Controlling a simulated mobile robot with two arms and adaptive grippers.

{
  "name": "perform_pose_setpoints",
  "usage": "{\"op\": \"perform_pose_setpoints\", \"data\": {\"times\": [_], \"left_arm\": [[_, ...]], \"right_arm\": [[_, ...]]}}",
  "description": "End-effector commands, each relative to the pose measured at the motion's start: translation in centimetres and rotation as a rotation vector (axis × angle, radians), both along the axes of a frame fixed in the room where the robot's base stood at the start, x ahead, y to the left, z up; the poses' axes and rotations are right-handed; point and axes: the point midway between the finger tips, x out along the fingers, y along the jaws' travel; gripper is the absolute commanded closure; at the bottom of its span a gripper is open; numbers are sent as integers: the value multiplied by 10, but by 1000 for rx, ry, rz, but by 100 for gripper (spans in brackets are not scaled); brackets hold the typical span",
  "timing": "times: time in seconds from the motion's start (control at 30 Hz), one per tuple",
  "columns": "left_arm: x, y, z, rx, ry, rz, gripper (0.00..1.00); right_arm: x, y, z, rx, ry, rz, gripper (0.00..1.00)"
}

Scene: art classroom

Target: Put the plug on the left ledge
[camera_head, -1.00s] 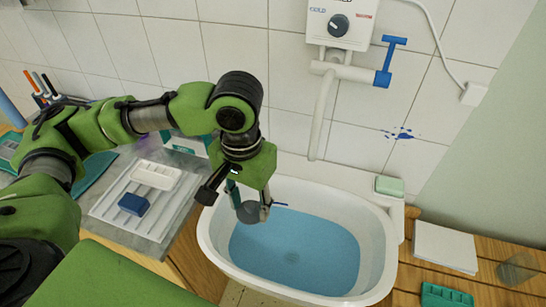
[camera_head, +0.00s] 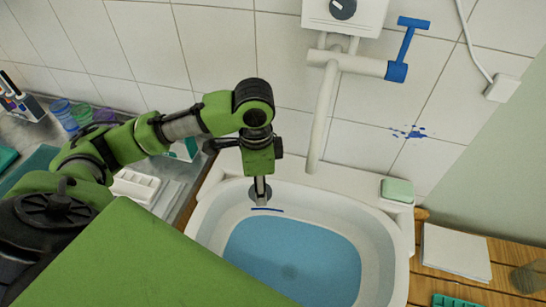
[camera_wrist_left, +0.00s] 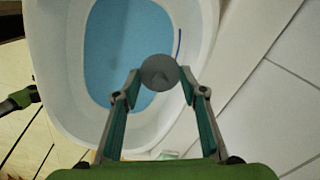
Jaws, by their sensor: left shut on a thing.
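The plug (camera_head: 260,187) is a small grey disc held at the fingertips of my left gripper (camera_head: 261,192). In the left wrist view the plug (camera_wrist_left: 160,72) sits between the two fingertips, its round face toward the camera. The gripper is over the back-left part of the white basin (camera_head: 372,225), near its inner wall. Whether the plug touches the wall is unclear. A green and black part, perhaps of my right arm, shows at the left wrist view's edge.
Blue water (camera_head: 300,255) fills the basin. Green soap (camera_head: 397,189) lies on the right ledge. A white tap pipe (camera_head: 322,120) hangs behind the basin. A white paint tray (camera_head: 135,186) and coloured cups (camera_head: 63,114) stand left. Paper (camera_head: 455,252) lies right.

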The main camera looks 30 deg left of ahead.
Motion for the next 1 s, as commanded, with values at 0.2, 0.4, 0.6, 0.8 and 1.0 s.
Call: {"op": "perform_pose_setpoints", "data": {"times": [0.2, 0.4, 0.6, 0.8, 1.0], "left_arm": [[51, 11, 2, -1, 0, 4, 78], [93, 21, 3, -3, 0, 3, 78], [129, 30, 2, -2, 0, 2, 78], [133, 32, -17, 0, 2, 0, 78], [132, 31, -40, -1, 6, 0, 78]], "right_arm": [[3, 10, 9, 13, -6, 0, 60], [27, 17, 17, 22, -41, -1, 60], [27, 15, 22, 19, -41, -1, 60], [18, 10, 26, 13, -27, -1, 60], [15, 6, 31, 8, -22, -1, 60]]}}
